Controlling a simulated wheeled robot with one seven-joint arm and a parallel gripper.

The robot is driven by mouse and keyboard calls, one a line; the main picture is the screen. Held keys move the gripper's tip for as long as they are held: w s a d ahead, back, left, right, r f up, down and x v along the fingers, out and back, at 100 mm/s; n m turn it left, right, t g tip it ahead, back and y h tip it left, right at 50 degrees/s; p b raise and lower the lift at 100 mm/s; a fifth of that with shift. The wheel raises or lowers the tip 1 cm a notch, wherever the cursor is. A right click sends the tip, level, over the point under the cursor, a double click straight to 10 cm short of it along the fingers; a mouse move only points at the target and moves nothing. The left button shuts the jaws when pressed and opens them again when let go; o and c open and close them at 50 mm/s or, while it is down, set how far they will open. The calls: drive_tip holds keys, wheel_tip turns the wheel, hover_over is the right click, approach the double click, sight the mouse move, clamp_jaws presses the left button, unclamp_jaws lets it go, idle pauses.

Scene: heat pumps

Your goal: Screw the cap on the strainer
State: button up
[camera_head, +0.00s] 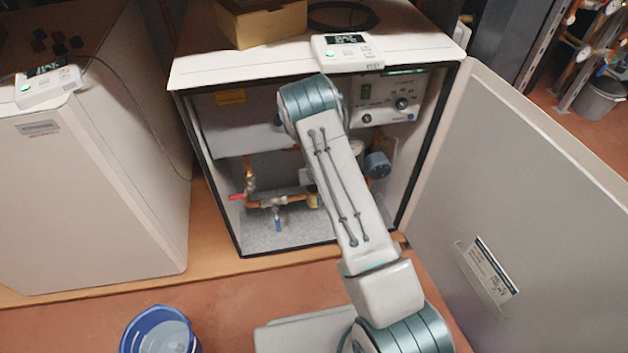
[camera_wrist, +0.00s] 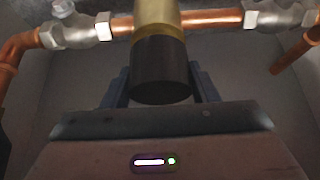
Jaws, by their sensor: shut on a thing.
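The strainer (camera_wrist: 158,18) is a brass cylinder hanging down from the copper pipe at the top middle of the wrist view. The dark cap (camera_wrist: 161,65) is directly below it, in line with it and apparently meeting its lower end. I cannot tell how far the threads are engaged. My gripper (camera_wrist: 161,88) is shut on the cap, with one dark finger on each side. In the head view, a bit of yellow brass at the strainer (camera_head: 313,201) shows beside my arm, which hides the gripper and cap.
Copper pipes with pale fittings (camera_wrist: 75,32) run on both sides of the strainer. The open cabinet has a frame around my arm and a swung-out door (camera_head: 520,190) on the right. A blue bucket (camera_head: 160,333) stands on the floor in front.

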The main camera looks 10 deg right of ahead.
drive_tip(key=shift+f+b, duration=0.3)
drive_tip(key=shift+f, duration=0.1)
drive_tip(key=o, duration=1.1)
drive_tip(key=shift+c, duration=0.2)
